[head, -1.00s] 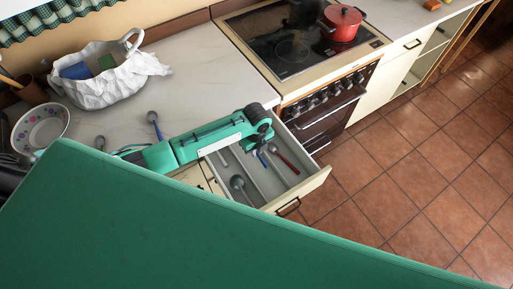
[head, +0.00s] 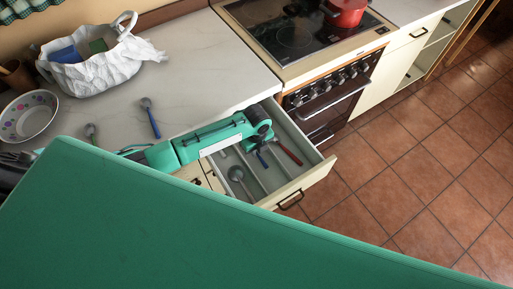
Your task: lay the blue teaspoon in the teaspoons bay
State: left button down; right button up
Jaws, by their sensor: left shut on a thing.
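My left gripper (head: 262,141) is over the open drawer (head: 310,178), pointing down into it. It is shut on the blue teaspoon (head: 261,159), whose blue handle shows just below the fingers; the rest is mostly hidden by the gripper. The drawer has long bays split by thin dividers. A red-handled piece (head: 289,152) lies in the bay on the right, and a grey spoon or ladle (head: 237,175) lies in a bay on the left. I cannot tell whether the blue teaspoon touches the drawer floor. My right gripper is not in view.
Another blue-handled spoon (head: 150,118) and a grey spoon (head: 91,132) lie on the counter (head: 200,75). A flowered bowl (head: 28,116) and a white bag (head: 100,70) stand at the left. The stove (head: 290,35) with a red pot (head: 345,12) is beyond the drawer.

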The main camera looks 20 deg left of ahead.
pick_arm(q)
jog(key=shift+f, duration=0.45)
jog(key=c, duration=1)
grip_release()
jog(key=shift+c, duration=0.2)
notch_tip(320, 180, up, 3)
jog(key=p, duration=0.2)
jog(key=shift+p, duration=0.35)
jog(key=shift+r+p, duration=2.85)
jog(key=shift+r, duration=0.2)
